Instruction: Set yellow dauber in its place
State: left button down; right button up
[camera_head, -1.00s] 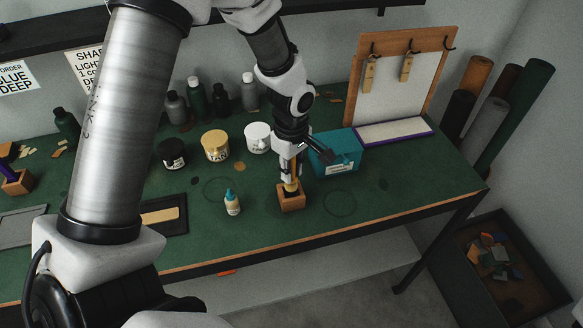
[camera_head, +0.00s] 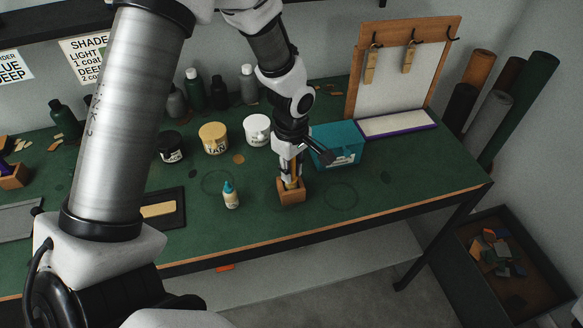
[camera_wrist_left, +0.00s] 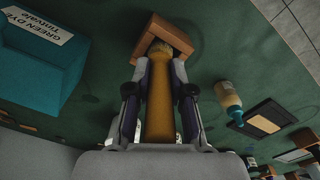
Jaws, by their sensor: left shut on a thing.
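The yellow dauber (camera_wrist_left: 160,110) is a long wooden-looking stick, gripped lengthwise between the fingers of my left gripper (camera_wrist_left: 160,68) in the left wrist view. In the head view my left gripper (camera_head: 291,172) points down over a small brown wooden block holder (camera_head: 291,195). The dauber's lower end (camera_head: 292,184) is at the holder's opening. In the left wrist view the dauber's far end overlaps the holder (camera_wrist_left: 172,34); how deep it sits is hidden. The dauber looks upright. My right gripper is not in view.
A teal box (camera_head: 338,146) stands close behind and right of the gripper. A small glue-like bottle (camera_head: 231,197) stands left of the holder. Jars (camera_head: 214,139) and dark bottles line the back. The green table (camera_head: 400,178) is clear to the right.

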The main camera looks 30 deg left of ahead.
pick_arm(q)
jog(key=shift+f+b, duration=0.7)
jog(key=shift+f, duration=0.3)
jog(key=c, duration=0.9)
grip_release()
jog(key=shift+c, duration=0.2)
notch_tip(320, 180, up, 12)
jog(key=shift+r, duration=0.1)
